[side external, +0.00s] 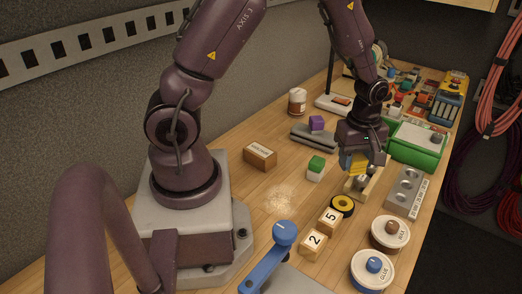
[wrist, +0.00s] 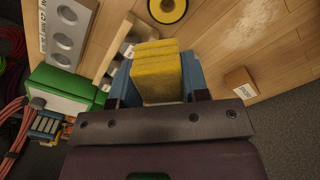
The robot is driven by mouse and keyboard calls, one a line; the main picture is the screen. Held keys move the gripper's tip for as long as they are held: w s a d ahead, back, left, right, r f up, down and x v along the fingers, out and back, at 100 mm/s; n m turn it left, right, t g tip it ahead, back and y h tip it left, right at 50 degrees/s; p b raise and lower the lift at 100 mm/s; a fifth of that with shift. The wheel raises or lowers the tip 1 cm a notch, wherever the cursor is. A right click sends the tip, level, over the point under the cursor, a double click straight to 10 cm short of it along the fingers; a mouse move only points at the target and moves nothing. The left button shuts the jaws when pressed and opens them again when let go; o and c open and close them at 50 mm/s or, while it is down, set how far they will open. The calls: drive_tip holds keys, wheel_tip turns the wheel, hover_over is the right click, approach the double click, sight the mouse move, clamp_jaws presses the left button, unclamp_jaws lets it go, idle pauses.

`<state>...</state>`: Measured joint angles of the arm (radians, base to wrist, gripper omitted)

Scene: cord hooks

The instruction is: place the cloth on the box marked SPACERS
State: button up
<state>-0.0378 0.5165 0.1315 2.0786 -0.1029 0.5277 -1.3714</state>
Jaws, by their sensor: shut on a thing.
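My gripper (side external: 357,168) is shut on a yellow folded cloth (side external: 352,163). In the wrist view the cloth (wrist: 157,72) sits between the two blue fingers of my gripper (wrist: 158,78). It is held above or close to a pale wooden holder (side external: 361,184); I cannot tell whether they touch. A small brown box (side external: 260,156) stands on the bench to the left of my gripper in the side view, its top bare. It also shows at the right in the wrist view (wrist: 239,82). Its white label is too small to read surely.
A green-topped block (side external: 316,168) stands between the box and my gripper. A purple block (side external: 316,123) on a grey stand is behind. A yellow-black disc (side external: 343,205), numbered blocks (side external: 314,243), lidded jars (side external: 390,232) and a green bin (side external: 416,145) are nearby. Bench around the box is clear.

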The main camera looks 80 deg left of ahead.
drive_tip(key=s+a+n, duration=0.1)
drive_tip(key=a, duration=0.2)
drive_tip(key=s+a+n, duration=0.1)
drive_tip(key=a, duration=0.2)
drive_tip(key=s+a+n, duration=0.1)
drive_tip(key=s+a, duration=0.1)
drive_tip(key=a, duration=0.1)
drive_tip(key=shift+s+a+r, duration=0.1)
drive_tip(key=shift+a+r, duration=0.05)
drive_tip(key=shift+r, duration=0.1)
drive_tip(key=s+a+n, duration=0.4)
drive_tip(key=s+a, duration=0.5)
drive_tip(key=n, duration=0.2)
hover_over(260, 150)
wheel_tip(260, 150, down, 4)
drive_tip(key=shift+a, duration=0.1)
drive_tip(key=shift+f, duration=1.9)
drive_tip(key=o, duration=0.9)
drive_tip(key=shift+f, duration=0.1)
